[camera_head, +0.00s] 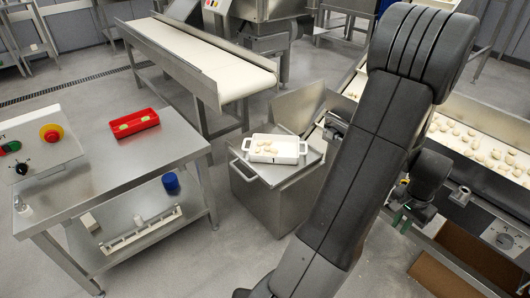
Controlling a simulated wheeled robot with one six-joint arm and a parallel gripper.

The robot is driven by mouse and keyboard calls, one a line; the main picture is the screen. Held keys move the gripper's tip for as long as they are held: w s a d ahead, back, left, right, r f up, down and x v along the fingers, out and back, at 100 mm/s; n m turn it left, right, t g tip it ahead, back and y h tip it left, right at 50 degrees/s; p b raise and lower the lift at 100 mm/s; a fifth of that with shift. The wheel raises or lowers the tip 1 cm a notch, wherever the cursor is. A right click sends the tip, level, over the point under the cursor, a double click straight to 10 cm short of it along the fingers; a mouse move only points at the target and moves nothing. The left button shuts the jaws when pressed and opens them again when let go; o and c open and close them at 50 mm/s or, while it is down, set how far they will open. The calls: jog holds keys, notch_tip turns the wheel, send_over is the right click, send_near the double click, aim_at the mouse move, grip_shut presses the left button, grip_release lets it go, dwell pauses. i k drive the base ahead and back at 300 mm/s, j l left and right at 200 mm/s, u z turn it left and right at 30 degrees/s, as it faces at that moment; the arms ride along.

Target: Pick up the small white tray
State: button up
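The small white tray (290,157) has a handle at each end and holds several pale pasta pieces. It rests on top of a steel box (272,205) near the middle of the view. My gripper (402,222) is low to the right of the tray, well apart from it and partly hidden behind my arm. Small green parts show near its end. It is too small and dark to tell whether it is open or shut.
A red tray (134,124) with pasta stands on a steel table (95,180) at left. A control box (35,145) sits there too. A conveyor (200,55) runs behind. A pasta-covered belt (478,148) is at right. Floor between table and box is clear.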

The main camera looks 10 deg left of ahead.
aim_at(267, 148)
jog(key=i+u, duration=0.1)
jog(key=u, duration=0.3)
jog(key=l+u, duration=0.1)
jog(key=u, duration=0.3)
jog(key=i+l+u, duration=0.1)
jog(key=u, duration=0.3)
jog(key=l+u, duration=0.1)
jog(key=u, duration=0.3)
jog(key=i+l, duration=0.15)
jog(key=l, duration=0.2)
jog(key=i+l, duration=0.1)
jog(key=l, duration=0.2)
jog(key=i+l, duration=0.15)
jog(key=l, duration=0.2)
jog(key=i+l+u, duration=0.1)
jog(key=l, duration=0.2)
